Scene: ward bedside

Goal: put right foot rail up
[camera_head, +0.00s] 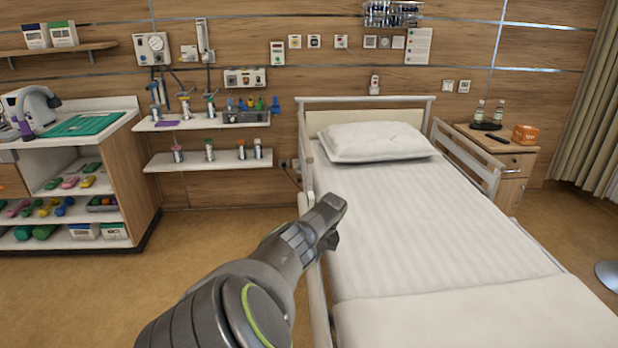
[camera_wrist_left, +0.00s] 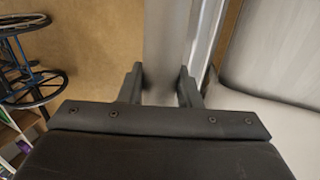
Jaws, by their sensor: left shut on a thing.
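The bed (camera_head: 420,230) stands with its pillow end at the far wall. A pale rail (camera_head: 318,300) runs along its picture-left side, low beside the mattress and partly hidden by my arm. My left gripper (camera_head: 328,222) is at this side of the bed, over the rail. In the left wrist view, the jaws of the left gripper (camera_wrist_left: 162,84) are on both sides of a light grey rail bar (camera_wrist_left: 168,45) and are shut on it. The mattress lies to the right of the bar there. My right gripper is not in view.
A raised rail (camera_head: 466,160) is on the bed's far right side, next to a bedside cabinet (camera_head: 512,165) with bottles. A pillow (camera_head: 375,141) lies at the head end. Wall shelves (camera_head: 205,160) and a cabinet (camera_head: 135,180) are at left. The floor left of the bed is clear.

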